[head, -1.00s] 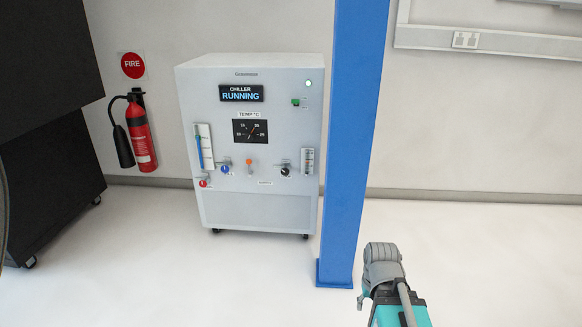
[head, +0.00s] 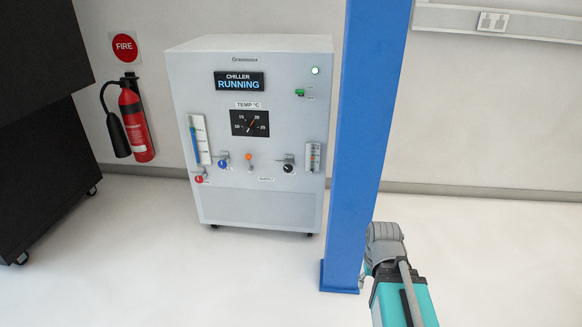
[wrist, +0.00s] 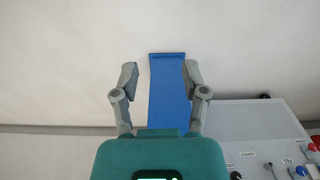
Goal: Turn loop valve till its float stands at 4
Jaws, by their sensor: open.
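The chiller (head: 265,215) is a white cabinet against the wall. Its front carries a black knob (head: 288,168) beside a narrow float gauge (head: 313,157) on the right, plus a blue knob (head: 222,166), a red knob (head: 199,179) and an orange-topped lever (head: 249,157). The small labels and the float's reading are too small to read, so I cannot confirm which is the loop valve. My gripper (wrist: 159,75) is open and empty, with the blue post behind its fingers. The black knob (wrist: 236,176) shows at the wrist view's bottom edge, apart from the fingers.
A blue post (head: 365,130) stands just right of the chiller, close to my arm. A red fire extinguisher (head: 136,120) hangs on the wall at left, next to a black cabinet (head: 45,170). The white floor (head: 200,285) before the chiller is clear.

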